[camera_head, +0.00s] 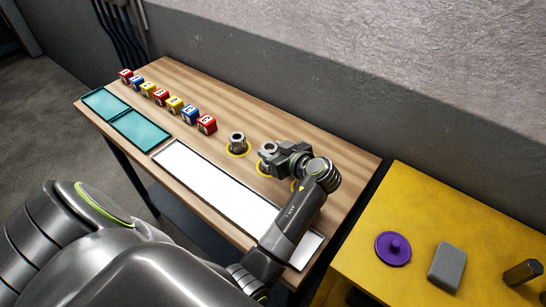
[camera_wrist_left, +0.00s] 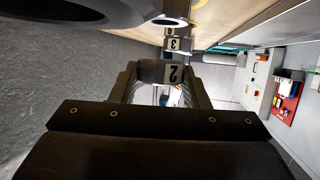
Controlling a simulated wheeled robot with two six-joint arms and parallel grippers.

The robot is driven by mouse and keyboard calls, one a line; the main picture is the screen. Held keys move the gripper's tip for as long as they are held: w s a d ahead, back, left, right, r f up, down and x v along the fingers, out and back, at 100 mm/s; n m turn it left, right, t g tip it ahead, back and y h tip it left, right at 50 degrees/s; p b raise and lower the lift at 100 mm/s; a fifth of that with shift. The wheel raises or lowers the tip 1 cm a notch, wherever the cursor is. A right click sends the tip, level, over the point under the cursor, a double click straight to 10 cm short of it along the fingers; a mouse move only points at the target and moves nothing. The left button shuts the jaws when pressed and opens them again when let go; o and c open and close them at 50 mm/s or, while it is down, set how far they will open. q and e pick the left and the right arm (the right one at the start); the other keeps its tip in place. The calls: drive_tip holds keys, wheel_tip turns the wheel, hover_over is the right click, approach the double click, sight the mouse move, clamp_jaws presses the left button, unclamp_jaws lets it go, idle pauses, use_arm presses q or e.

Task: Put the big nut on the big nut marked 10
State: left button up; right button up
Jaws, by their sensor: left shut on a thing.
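My left gripper (camera_head: 272,157) is above the right part of the wooden bench, shut on a grey metal nut (camera_head: 268,147) that its fingers partly hide. I cannot read a 10 on any nut. My right gripper is not in view.
Several numbered red, blue and yellow cubes (camera_head: 175,104) stand in a row at the back left. Teal trays (camera_head: 140,130) and a white panel (camera_head: 205,178) lie along the front. A yellow table (camera_head: 440,205) at right holds a purple knobbed disc (camera_head: 393,249) and a grey block (camera_head: 446,267).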

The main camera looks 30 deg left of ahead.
use_arm(q)
wheel_tip(320, 180, down, 3)
drive_tip(key=shift+f+p, duration=0.2)
drive_tip(key=shift+p, duration=0.1)
